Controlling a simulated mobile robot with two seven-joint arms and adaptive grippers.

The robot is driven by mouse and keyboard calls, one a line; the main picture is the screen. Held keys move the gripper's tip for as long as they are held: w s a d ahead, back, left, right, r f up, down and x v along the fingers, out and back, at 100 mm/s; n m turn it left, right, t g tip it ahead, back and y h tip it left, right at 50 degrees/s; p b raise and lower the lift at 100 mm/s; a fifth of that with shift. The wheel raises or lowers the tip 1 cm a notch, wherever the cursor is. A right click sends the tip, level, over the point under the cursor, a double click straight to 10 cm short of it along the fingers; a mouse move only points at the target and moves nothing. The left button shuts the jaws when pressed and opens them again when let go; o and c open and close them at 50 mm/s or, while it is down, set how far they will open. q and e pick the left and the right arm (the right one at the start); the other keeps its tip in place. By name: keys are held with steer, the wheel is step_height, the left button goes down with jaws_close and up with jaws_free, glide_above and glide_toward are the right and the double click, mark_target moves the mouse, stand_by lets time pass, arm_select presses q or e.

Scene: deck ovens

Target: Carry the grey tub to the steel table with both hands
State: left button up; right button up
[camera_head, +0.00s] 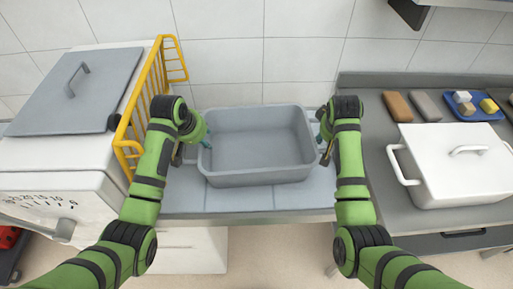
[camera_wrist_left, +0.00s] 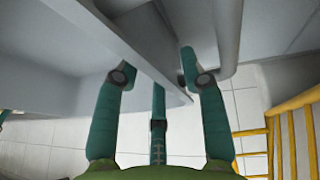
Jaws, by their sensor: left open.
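The grey tub (camera_head: 258,178) is an open, empty rectangular bin. It stands upright on the pale grey worktop (camera_head: 240,200) between my arms. My left gripper (camera_head: 205,143) is at the tub's left end. A grey metal-looking table (camera_head: 383,137), perhaps the steel table, stands on the right.
A white lidded container (camera_head: 465,190) with handles occupies the right table's front. Brown (camera_head: 397,105) and grey (camera_head: 427,104) blocks and a blue tray (camera_head: 458,112) lie behind it. A yellow rail (camera_head: 130,125) edges the white machine (camera_head: 60,180) on the left. A tiled wall stands behind.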

mark_target(205, 139)
arm_select(q)
steer(key=shift+x, duration=1.9)
arm_select(e)
steer(key=shift+x, duration=1.15)
arm_select(q)
steer(key=c, duration=0.7)
arm_select(e)
steer(key=c, duration=0.7)
arm_select(q)
jaws_close()
arm_select(e)
jaws_close()
arm_select(q)
steer(key=shift+r, duration=0.1)
arm_select(e)
steer(key=shift+r, duration=0.1)
